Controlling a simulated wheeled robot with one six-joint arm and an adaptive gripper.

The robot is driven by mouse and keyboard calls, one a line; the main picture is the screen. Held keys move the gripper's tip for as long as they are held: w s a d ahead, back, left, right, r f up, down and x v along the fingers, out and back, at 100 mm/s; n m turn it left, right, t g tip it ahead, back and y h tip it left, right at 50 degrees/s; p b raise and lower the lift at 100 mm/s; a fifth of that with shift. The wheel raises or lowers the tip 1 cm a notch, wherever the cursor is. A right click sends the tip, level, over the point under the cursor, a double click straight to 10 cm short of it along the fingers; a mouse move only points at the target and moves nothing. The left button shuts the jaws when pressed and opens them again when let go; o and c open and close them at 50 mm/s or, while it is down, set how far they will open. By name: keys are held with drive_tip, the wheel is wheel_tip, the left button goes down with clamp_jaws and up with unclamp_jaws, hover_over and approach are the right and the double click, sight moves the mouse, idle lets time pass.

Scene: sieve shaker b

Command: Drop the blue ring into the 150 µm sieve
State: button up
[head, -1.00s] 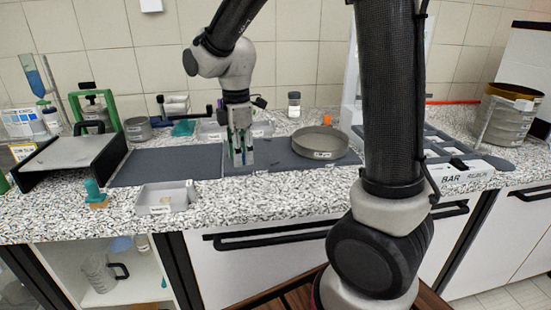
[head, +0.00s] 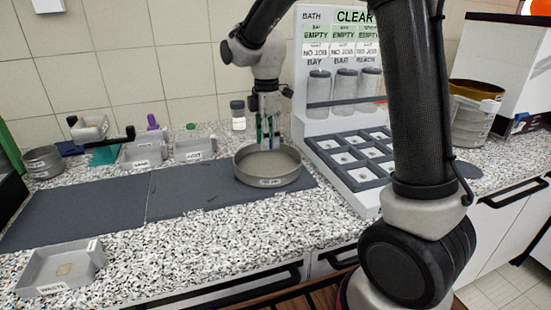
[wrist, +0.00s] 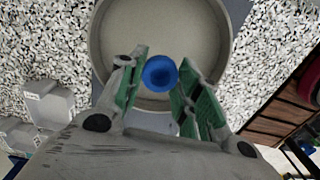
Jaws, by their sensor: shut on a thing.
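A round, shallow metal sieve (head: 245,174) stands on the dark mat in the head view; the label on its front is too small to read. It also fills the upper middle of the wrist view (wrist: 165,28). My gripper (head: 268,142) points down over the sieve, its tips at about rim level or just inside; the exact height is unclear. In the wrist view the blue ring (wrist: 159,73) shows as a round blue piece with a darker middle, between the green-padded fingers. My gripper is shut on it, and the sieve floor around it looks empty.
A rack with jars (head: 345,90) and a grey compartment tray (head: 365,178) stand just right of the sieve. A grey waste tray (head: 85,272) sits front left, and small trays (head: 143,153) stand behind the mat (head: 90,210).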

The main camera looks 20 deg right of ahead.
sight(268, 166)
drive_tip(key=shift+f, duration=3.2)
drive_tip(key=shift+f, duration=0.1)
drive_tip(key=o, duration=0.8)
drive_tip(key=shift+c, duration=0.2)
